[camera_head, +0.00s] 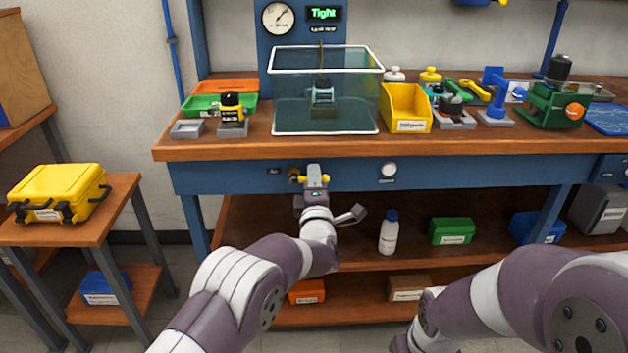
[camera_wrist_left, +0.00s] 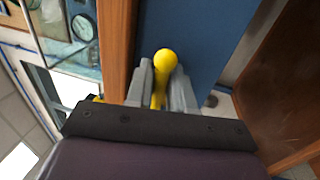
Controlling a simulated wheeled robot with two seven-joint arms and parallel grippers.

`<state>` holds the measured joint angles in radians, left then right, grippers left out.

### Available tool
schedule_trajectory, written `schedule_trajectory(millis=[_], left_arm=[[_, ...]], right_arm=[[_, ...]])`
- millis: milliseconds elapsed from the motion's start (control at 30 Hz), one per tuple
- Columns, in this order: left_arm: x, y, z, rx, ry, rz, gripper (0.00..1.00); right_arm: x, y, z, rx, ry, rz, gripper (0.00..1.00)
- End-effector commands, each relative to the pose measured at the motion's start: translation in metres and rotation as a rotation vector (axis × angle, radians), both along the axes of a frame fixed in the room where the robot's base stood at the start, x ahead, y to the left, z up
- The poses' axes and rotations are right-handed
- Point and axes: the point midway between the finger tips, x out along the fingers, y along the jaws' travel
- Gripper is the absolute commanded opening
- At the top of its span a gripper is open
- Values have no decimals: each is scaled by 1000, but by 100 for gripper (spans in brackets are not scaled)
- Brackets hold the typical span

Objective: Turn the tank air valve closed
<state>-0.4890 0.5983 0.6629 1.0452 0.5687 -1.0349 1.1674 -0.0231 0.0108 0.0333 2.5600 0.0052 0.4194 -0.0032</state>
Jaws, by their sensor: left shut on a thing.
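The tank air valve is on the blue front panel of the bench, and its yellow lever (camera_wrist_left: 165,62) with a round end shows in the left wrist view. My left gripper (camera_wrist_left: 161,85) is shut on this lever, with one grey finger on each side of it. In the head view my left gripper (camera_head: 314,178) is at the panel below the glass tank (camera_head: 350,105) and hides most of the valve. A small brass-coloured fitting (camera_head: 294,172) shows just left of the gripper. The right arm is at the lower right, and its gripper is out of view.
A gauge (camera_head: 278,17) and a display reading "Tight" (camera_head: 323,14) stand behind the tank. A white round knob (camera_head: 388,169) is on the panel to the right. The wooden bench edge (camera_head: 400,146) juts above the gripper. A white bottle (camera_head: 389,232) stands on the shelf below.

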Motion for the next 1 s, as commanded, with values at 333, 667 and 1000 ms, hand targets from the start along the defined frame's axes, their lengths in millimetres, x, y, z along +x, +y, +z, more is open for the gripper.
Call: schedule_trajectory(millis=[333, 667, 1000], left_arm=[[0, 0, 0, 0, 0, 1, 39], [-40, -1, -5, 1, 3, -2, 39], [-116, -1, -22, 0, 1, -1, 39]], right_arm=[[0, 0, 0, 0, 0, 0, 43], [0, 0, 10, 0, 0, 0, 43], [0, 0, 22, 0, 0, 0, 43]])
